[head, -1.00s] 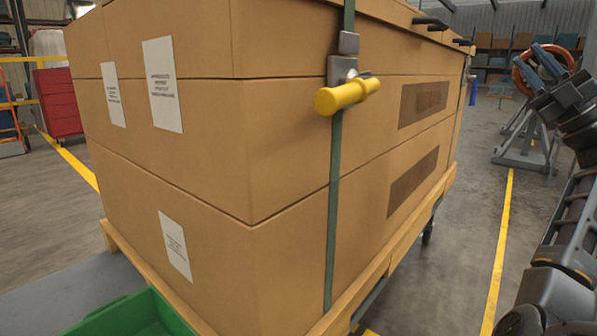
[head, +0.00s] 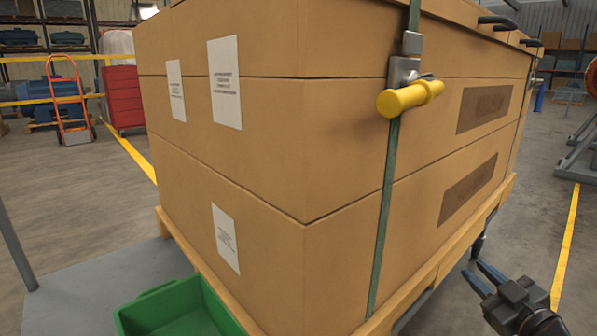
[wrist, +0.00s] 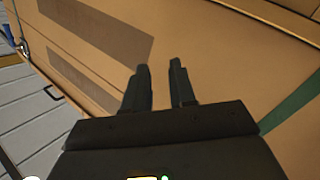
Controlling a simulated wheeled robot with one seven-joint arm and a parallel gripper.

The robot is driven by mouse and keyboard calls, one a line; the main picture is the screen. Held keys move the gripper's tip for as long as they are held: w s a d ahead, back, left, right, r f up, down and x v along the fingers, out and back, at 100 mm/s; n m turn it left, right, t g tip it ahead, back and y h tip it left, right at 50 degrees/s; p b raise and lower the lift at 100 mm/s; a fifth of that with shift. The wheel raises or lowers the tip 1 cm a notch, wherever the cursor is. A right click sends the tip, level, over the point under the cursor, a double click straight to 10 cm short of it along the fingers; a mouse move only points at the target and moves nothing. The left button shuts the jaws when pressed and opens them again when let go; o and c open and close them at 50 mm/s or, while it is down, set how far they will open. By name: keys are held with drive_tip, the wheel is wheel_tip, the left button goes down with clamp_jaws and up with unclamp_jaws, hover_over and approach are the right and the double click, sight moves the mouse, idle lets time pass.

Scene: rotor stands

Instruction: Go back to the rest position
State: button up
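My gripper (head: 472,270) is low at the right in the head view, beside the right face of the large cardboard crate (head: 270,150). Its two fingers are apart with nothing between them. In the wrist view my gripper (wrist: 160,66) points at the crate's brown face (wrist: 215,75), and the gap between the fingers is empty. I cannot tell exactly how far the fingertips are from the crate.
The crate sits on a wooden pallet (head: 190,254), with a green strap (head: 387,220) and yellow-handled buckle (head: 410,98). A green bin (head: 165,308) is at the front. A red cabinet (head: 122,97) and orange hand truck (head: 70,105) stand behind.

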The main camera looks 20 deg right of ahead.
drive_tip(key=s+a+f+m+g, duration=0.3)
drive_tip(key=s+a+f, duration=0.7)
drive_tip(key=s+a, duration=0.45)
drive_tip(key=s+a+r+y, duration=0.2)
drive_tip(key=s+a+r, duration=0.2)
drive_tip(key=s+a, duration=0.4)
drive_tip(key=s+a+r+y, duration=0.1)
drive_tip(key=s+a+r, duration=0.4)
drive_tip(key=s, duration=0.5)
wheel_tip(320, 180, up, 33)
drive_tip(key=a+p, duration=0.1)
drive_tip(key=p, duration=3.3)
drive_tip(key=shift+c, duration=0.5)
